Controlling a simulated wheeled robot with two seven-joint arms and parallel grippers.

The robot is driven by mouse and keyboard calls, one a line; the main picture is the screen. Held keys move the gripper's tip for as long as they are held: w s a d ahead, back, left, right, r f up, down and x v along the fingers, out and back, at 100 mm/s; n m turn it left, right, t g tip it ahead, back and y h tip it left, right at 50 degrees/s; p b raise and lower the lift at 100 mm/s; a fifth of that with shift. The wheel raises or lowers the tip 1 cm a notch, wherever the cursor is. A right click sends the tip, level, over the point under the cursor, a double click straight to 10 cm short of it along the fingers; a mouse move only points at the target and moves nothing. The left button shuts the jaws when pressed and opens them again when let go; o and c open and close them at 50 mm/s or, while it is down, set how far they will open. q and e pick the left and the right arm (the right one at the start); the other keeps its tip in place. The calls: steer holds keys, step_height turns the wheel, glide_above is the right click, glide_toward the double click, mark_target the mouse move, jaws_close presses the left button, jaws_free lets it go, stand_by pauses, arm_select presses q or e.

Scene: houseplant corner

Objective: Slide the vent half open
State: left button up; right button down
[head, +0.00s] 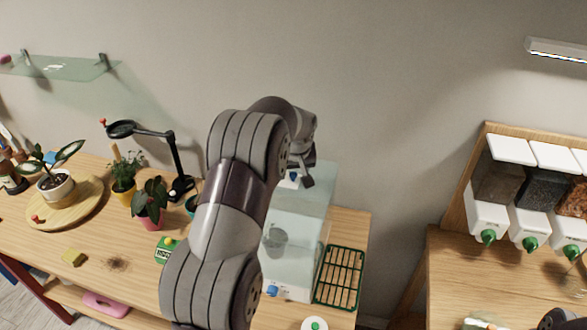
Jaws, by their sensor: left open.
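A clear box (300,215) stands on the wooden bench right of the middle, partly hidden behind my left arm. A small blue piece (293,177) on a pale patch shows at its top, close to my gripper; it may be the vent's knob, but how far the vent is open I cannot tell. Another blue piece (272,291) sits on a white strip at the box's lower front. My left gripper (300,182) is open at the top of the box, its fingers pointing down. Whether it touches the blue piece is unclear. My right gripper is not in view.
A green rack (340,277) lies right of the box. A magnifier lamp (175,155), potted plants (150,205) and a round wooden board (67,212) stand to the left. Dispensers (530,190) stand on the right-hand table. A glass shelf (60,68) hangs upper left.

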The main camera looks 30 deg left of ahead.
arm_select(q)
steer(key=shift+d, duration=0.1)
steer(key=shift+c, duration=1.2)
jaws_close()
steer(key=shift+d+f+b, duration=0.1)
steer(key=shift+f+b, duration=0.05)
steer(key=shift+b, duration=0.35)
steer(key=shift+d+r, duration=0.1)
steer(key=shift+r, duration=0.1)
steer(key=shift+d, duration=0.1)
steer(key=shift+o, duration=1.2)
jaws_free()
steer(key=shift+w, duration=0.1)
